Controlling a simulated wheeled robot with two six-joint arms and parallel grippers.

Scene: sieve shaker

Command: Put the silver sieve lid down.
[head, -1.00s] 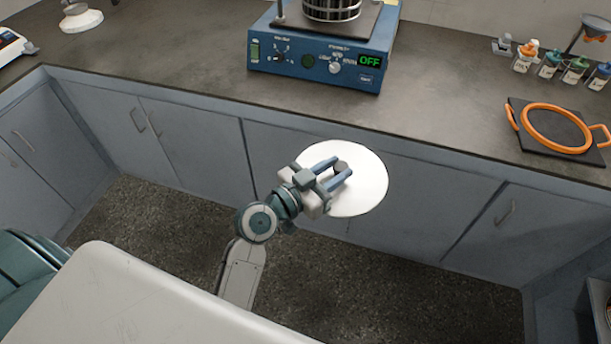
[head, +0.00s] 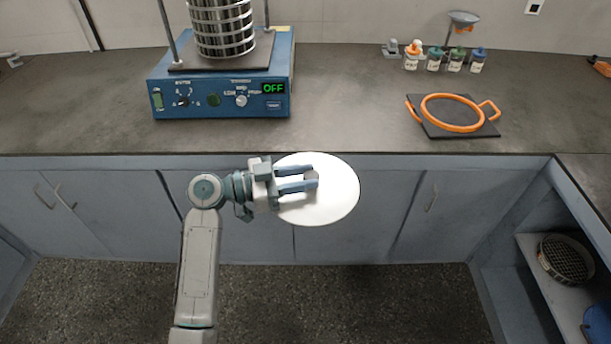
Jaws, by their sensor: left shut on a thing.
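The silver sieve lid (head: 335,204) is a pale round disc with a small grey knob (head: 311,178) on top. My left gripper (head: 314,180) is shut on that knob, with one finger on each side of it. The lid is held out in front of the counter's front edge, over the cabinet doors and floor in the picture. My right gripper is not in view.
The grey counter (head: 345,110) has a wide clear stretch. A blue sieve shaker (head: 222,100) reading OFF carries a sieve stack (head: 222,28). A dark mat (head: 485,129) with an orange ring (head: 452,127), small bottles (head: 434,60) and a shelf sieve (head: 566,258) are to the right.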

